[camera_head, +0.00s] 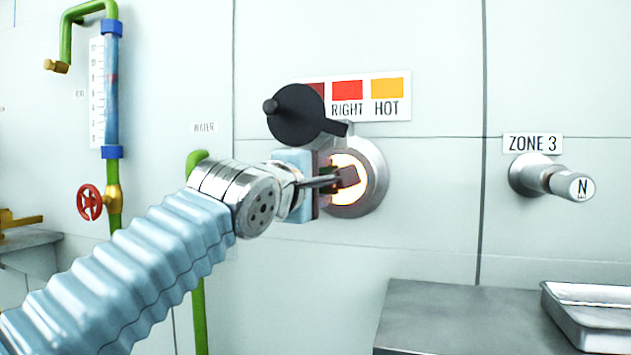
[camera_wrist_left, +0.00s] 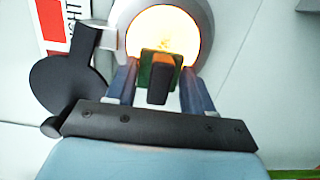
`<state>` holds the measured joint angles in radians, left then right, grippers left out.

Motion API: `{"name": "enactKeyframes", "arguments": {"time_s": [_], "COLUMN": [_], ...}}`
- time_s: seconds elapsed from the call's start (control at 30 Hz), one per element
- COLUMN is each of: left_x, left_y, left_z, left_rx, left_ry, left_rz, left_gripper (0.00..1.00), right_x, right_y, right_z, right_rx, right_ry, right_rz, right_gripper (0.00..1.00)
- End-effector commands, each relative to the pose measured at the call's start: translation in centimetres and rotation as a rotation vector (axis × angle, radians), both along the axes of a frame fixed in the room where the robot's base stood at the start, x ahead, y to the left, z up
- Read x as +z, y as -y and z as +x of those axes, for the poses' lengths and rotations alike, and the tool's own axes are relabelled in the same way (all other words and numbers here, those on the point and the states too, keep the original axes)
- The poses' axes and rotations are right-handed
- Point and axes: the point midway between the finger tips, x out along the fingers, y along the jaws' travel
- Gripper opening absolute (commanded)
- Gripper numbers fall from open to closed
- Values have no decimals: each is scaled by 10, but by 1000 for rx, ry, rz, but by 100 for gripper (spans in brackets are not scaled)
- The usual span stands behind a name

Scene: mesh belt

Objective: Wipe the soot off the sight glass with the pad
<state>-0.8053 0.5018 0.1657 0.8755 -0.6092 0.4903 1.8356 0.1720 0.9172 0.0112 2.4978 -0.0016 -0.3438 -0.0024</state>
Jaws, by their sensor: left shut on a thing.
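The sight glass (camera_head: 353,183) is a round glowing window in a grey metal ring on the wall. It also shows in the left wrist view (camera_wrist_left: 165,32), bright, with faint darker specks. A dark round cover (camera_head: 296,115) with a knob is swung aside at its upper left. My left gripper (camera_head: 340,180) is shut on the pad (camera_head: 348,176), a small dark brown block with a green part in the left wrist view (camera_wrist_left: 158,75). The pad is in front of the glass and overlaps its lower part; I cannot tell whether it touches. My right gripper is not in view.
A colour chart (camera_head: 368,96) hangs above the glass. A ZONE 3 knob (camera_head: 555,181) sticks out of the wall at the right. A grey bench (camera_head: 450,310) with a metal tray (camera_head: 590,310) stands at the lower right. A green pipe with a gauge (camera_head: 111,90) and red valve wheel (camera_head: 89,202) is at the left.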

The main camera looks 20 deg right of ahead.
Motion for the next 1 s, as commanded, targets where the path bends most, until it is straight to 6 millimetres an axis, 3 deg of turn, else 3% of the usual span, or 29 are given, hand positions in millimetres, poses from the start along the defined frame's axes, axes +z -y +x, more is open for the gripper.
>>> {"name": "enactKeyframes", "arguments": {"time_s": [0.2,0.47,0.93,1.0], "left_x": [0,0,1,0], "left_y": [17,24,53,53], "left_z": [-14,-18,-32,-31], "left_rx": [-2,-1,1,0], "left_ry": [2,1,1,1], "left_rz": [1,0,0,-1], "left_gripper": [28,28,28,20], "right_x": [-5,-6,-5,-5], "right_y": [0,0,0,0], "right_z": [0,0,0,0], "right_rx": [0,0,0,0], "right_ry": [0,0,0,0], "right_rz": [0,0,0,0], "right_gripper": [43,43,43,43]}}
